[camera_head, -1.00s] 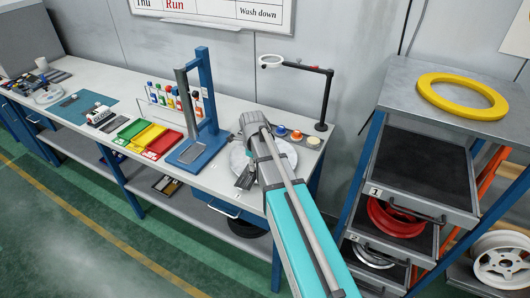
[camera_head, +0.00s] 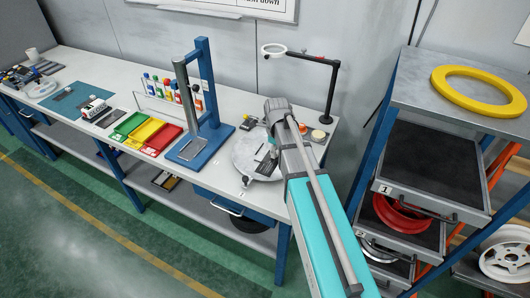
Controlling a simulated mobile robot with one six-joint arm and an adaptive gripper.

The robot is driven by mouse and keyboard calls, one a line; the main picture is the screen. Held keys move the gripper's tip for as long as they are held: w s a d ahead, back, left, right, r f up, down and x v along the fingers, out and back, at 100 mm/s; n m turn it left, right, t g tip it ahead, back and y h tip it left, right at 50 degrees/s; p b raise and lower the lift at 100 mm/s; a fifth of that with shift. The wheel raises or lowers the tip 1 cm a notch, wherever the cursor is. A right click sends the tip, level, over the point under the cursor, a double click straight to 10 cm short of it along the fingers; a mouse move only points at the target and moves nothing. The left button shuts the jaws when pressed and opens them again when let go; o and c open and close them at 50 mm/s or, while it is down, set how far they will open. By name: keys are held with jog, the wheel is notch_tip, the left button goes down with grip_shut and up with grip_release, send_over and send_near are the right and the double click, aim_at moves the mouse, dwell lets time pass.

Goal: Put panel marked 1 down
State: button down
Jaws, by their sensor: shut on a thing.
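A panel marked 1 (camera_head: 425,203) shows at the right, on the front edge of the upper dark tray (camera_head: 435,165) of the rack. It slopes down to the right. My gripper (camera_head: 267,164) is far to its left, over a round pale disc (camera_head: 243,158) on the bench. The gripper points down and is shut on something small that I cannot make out. My arm hides part of the disc. Whether the gripper touches the disc is unclear.
A red wheel rim (camera_head: 399,214) lies in the tray below. A yellow ring (camera_head: 478,91) lies on the rack top. A blue stand (camera_head: 205,90) and a ring-topped post (camera_head: 331,95) rise from the bench near my gripper. Green floor is open at lower left.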

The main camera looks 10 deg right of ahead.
jog(key=w+a+r+p, duration=0.2)
jog(key=w+a, duration=0.3)
jog(key=a, duration=0.1)
jog(key=w+a+r+p, duration=0.3)
jog(key=w+a, duration=0.3)
jog(key=shift+w+r+p, duration=0.25)
jog(key=shift+r+p, duration=0.05)
jog(key=shift+p, duration=0.05)
jog(key=d+f+b, duration=0.2)
jog(key=d, duration=0.2)
jog(key=w+d+f+b, duration=0.1)
jog(key=d+f+b, duration=0.2)
jog(key=w+d+f+b, duration=0.1)
jog(key=d+f+b, duration=0.2)
jog(key=d, duration=0.1)
jog(key=shift+d, duration=0.35)
jog(key=shift+w+d+f+b, duration=0.1)
jog(key=shift+d+f+b, duration=0.4)
jog(key=shift+d, duration=0.05)
